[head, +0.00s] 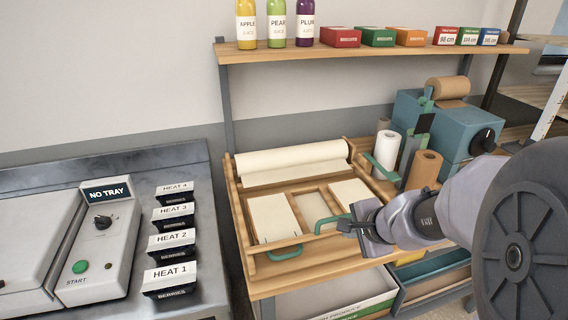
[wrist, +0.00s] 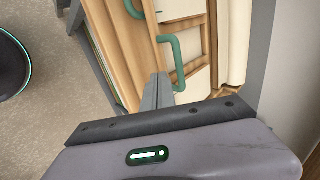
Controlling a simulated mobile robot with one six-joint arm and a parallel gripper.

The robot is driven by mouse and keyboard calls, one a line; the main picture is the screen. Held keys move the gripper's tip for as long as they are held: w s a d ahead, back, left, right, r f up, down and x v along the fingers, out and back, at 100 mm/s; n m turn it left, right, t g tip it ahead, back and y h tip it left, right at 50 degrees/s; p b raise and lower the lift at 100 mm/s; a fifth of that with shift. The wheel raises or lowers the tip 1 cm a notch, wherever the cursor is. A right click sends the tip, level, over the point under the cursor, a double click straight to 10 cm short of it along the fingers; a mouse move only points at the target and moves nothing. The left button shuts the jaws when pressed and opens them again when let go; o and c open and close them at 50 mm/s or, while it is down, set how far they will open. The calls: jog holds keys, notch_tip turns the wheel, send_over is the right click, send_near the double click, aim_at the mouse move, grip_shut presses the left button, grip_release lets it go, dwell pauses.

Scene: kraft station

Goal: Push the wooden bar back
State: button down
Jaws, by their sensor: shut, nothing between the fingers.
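The wooden bar (head: 296,240) lies across the front part of the wooden kraft station, in front of the pale sheets. Two green handles are fixed along it: one at its left part (head: 285,252) and one farther right (head: 330,221). My gripper (head: 343,226) is shut and empty, with its tips close to the right green handle. In the wrist view the shut fingers (wrist: 157,92) point at the bar area beside a green handle (wrist: 178,62). I cannot tell whether they touch it.
A paper roll (head: 292,162) lies at the station's back. White (head: 386,148) and brown (head: 424,168) rolls stand to the right, near a teal machine (head: 460,135). A shelf (head: 360,52) with bottles and boxes is above. A heating counter (head: 110,162) is at left.

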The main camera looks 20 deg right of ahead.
jog(key=shift+w+a+f, duration=0.15)
jog(key=shift+w, duration=1.6)
